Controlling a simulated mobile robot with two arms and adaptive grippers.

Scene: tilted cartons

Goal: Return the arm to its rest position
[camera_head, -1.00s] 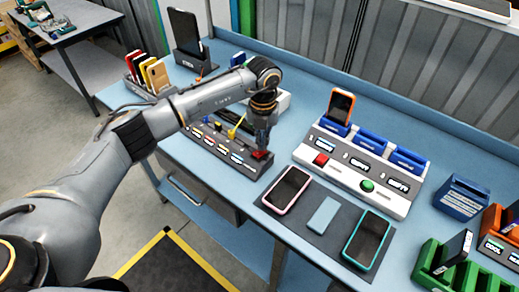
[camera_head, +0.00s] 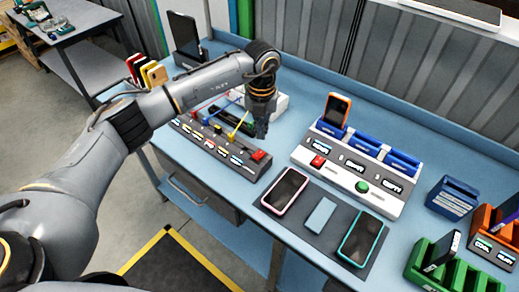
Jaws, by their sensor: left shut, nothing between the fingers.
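My left arm comes in from the left and reaches over the blue workbench (camera_head: 262,139). My left gripper (camera_head: 261,134) points down, shut and empty, above the bench behind the red button end of the grey switch panel (camera_head: 215,150). It appears raised clear of the panel. The arm hides part of the bench's back left. My right gripper is not in the picture.
A grey-white console (camera_head: 345,172) with blue slots holds an orange phone (camera_head: 337,108). Blue (camera_head: 453,198), orange and green (camera_head: 444,272) holders stand at right. A black phone stands at back left (camera_head: 184,35).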

